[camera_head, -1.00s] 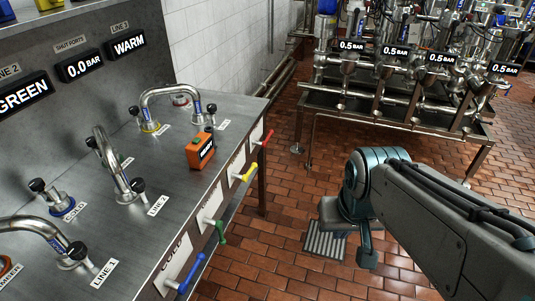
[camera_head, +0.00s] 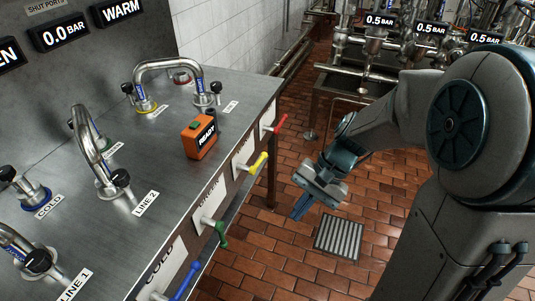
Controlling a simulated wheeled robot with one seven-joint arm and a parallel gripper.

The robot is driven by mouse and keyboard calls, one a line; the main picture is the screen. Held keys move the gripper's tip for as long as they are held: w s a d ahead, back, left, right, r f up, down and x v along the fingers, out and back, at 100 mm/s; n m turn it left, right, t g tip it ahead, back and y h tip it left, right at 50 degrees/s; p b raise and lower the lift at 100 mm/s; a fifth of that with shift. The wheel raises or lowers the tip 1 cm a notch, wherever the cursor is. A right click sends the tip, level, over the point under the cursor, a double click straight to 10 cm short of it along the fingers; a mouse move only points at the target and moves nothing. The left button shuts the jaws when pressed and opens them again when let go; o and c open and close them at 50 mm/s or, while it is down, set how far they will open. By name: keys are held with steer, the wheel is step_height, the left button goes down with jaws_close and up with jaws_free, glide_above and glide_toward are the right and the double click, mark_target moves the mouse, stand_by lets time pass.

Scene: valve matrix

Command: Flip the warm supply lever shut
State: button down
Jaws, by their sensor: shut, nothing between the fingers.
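Several coloured levers stick out from the front of the steel bench: red (camera_head: 275,124), yellow (camera_head: 254,166), green (camera_head: 218,234) and blue (camera_head: 186,282). The plate by the blue one reads COLD; the plates by the yellow and red ones are too oblique to read, so I cannot tell by label which lever is warm supply. A display (camera_head: 117,11) on the back panel reads WARM. My gripper (camera_head: 300,208) is shut and empty, pointing down over the floor, right of the yellow lever and apart from every lever.
The bench top (camera_head: 120,240) carries bent hose pipes (camera_head: 170,66) and an orange box (camera_head: 199,137) reading READY. A rail runs along the bench front below the levers. A floor grate (camera_head: 339,238) lies below my arm. Pipework with gauges (camera_head: 380,20) stands behind; brick floor between is clear.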

steer(key=w+a+f+m+g+y+b, duration=0.2)
steer(key=w+a+f+m+y+b, duration=0.3)
steer(key=f, duration=0.4)
steer(key=m+t+y+b, duration=1.1)
steer(key=m+t+b, duration=0.1)
steer(key=m+t, duration=0.4)
glide_toward(260, 161)
steer(key=w+a, duration=0.3)
steer(key=a, duration=0.2)
steer(key=shift+w+a+r, duration=0.2)
steer(key=shift+w+r, duration=0.1)
steer(key=shift+r, duration=0.25)
